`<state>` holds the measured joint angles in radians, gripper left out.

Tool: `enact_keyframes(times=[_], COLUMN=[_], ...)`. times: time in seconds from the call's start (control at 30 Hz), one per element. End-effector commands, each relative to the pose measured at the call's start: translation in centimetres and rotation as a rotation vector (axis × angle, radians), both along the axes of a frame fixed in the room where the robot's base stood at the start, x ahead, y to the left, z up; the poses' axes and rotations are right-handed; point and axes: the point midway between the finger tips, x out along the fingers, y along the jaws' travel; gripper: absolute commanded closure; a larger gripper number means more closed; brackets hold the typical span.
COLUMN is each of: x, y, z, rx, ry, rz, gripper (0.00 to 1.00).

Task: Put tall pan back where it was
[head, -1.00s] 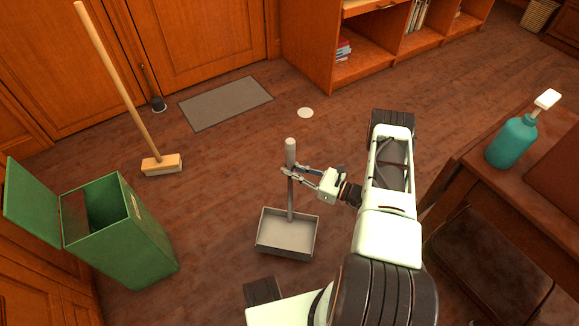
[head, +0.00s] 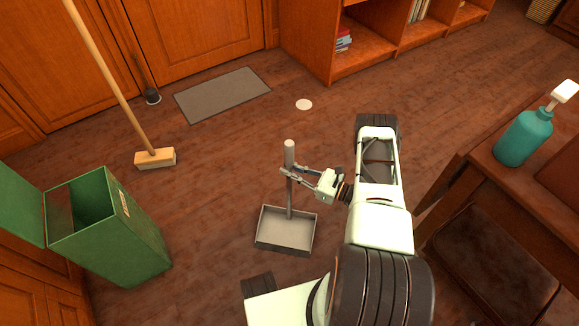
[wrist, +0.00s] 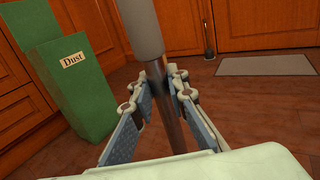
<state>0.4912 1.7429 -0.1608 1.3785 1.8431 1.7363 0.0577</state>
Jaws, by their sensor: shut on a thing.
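The tall pan is a long-handled dustpan with a grey tray (head: 286,243) and an upright pole handle. My gripper (head: 288,172) is shut on the handle below its thick pale grip, and the handle also shows between the fingers in the wrist view (wrist: 158,75). The tray is below the gripper, close to the floor; I cannot tell whether it touches. A round white disc (head: 304,104) lies flat on the floor beyond the pan. Whether it marks the pan's earlier place is not shown.
A green bin (head: 122,240) labelled Dust stands open at the left. A broom (head: 155,158) stands behind it. A grey mat (head: 222,95) lies before the doors. A desk with a teal pump bottle (head: 523,138) is at the right. The floor between pan and disc is clear.

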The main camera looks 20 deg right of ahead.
Motion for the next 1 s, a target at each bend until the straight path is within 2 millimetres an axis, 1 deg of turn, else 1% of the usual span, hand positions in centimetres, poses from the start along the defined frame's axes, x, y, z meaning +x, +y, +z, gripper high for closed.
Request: enact_keyframes(times=[0.03,0.27,0.3,0.43,0.7,0.8,0.87,1.0], x=[0.1,0.1,0.0,0.0,0.0,0.0,-0.5,-2.0], y=[0.0,-0.1,-0.1,0.0,0.0,0.0,-0.7,-2.4], z=[0.4,0.1,-0.2,-0.1,-0.1,0.3,0.2,0.1], rx=[0.004,0.004,0.000,-0.001,0.000,0.000,0.000,0.000], ry=[-0.005,-0.003,0.001,0.002,0.001,0.001,0.003,0.003], rz=[0.000,-0.001,0.000,0.000,0.000,0.001,-0.003,-0.005], gripper=[1.00,1.00,0.84,0.69,0.68,0.68,0.68,0.68])
